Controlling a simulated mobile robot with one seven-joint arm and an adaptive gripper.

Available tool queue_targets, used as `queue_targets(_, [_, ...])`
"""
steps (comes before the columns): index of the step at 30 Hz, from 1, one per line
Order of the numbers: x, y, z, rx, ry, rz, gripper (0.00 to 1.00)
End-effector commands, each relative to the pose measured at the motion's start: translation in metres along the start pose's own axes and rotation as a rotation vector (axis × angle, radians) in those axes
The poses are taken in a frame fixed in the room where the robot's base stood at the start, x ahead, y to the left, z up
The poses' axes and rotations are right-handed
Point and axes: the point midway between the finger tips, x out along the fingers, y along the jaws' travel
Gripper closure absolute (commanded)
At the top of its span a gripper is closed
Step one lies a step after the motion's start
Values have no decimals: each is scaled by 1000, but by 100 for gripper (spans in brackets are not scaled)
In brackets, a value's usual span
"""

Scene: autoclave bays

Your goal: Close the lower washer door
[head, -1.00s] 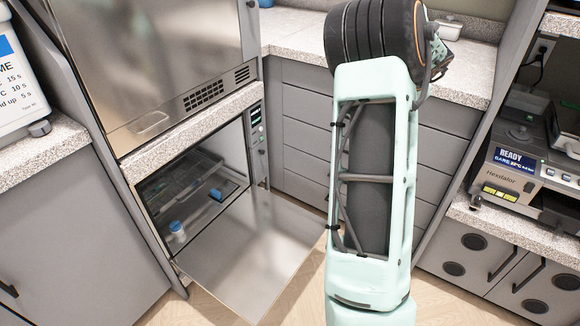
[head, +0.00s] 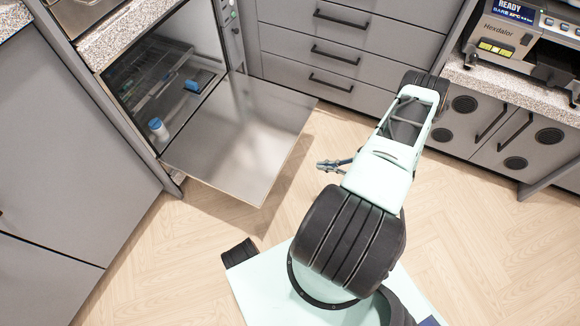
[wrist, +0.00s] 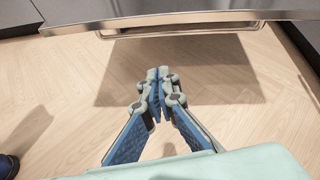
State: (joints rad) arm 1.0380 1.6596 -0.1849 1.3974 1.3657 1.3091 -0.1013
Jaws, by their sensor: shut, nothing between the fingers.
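The lower washer door (head: 243,132) is a flat steel panel. It is hinged at its lower edge and lies folded down and open in front of the washer chamber (head: 151,92). My gripper (head: 325,166) is right of the door's outer edge, apart from it, above the floor. In the wrist view my gripper (wrist: 158,76) has its fingertips together with nothing between them. The door's edge (wrist: 180,20) crosses the top of the wrist view, beyond the fingertips, with a thin bar below it.
Inside the chamber are a rack, a blue-capped bottle (head: 158,130) and a blue item (head: 192,86). Drawers (head: 335,50) stand behind the door. A bench with an instrument (head: 515,45) is at the right. The wooden floor (head: 480,240) is clear at the right.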

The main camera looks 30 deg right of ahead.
Motion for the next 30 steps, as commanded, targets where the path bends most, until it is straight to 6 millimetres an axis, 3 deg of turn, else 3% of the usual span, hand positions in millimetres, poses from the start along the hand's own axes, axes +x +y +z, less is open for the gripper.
queue_targets(4, [18, 22, -10, 140, -89, -67, 100])
queue_targets(13, [42, 26, -8, 183, -120, -85, 100])
queue_targets(25, [127, 19, 0, 181, -118, -82, 100])
queue_targets(30, [110, 14, 23, 180, -115, -85, 100])
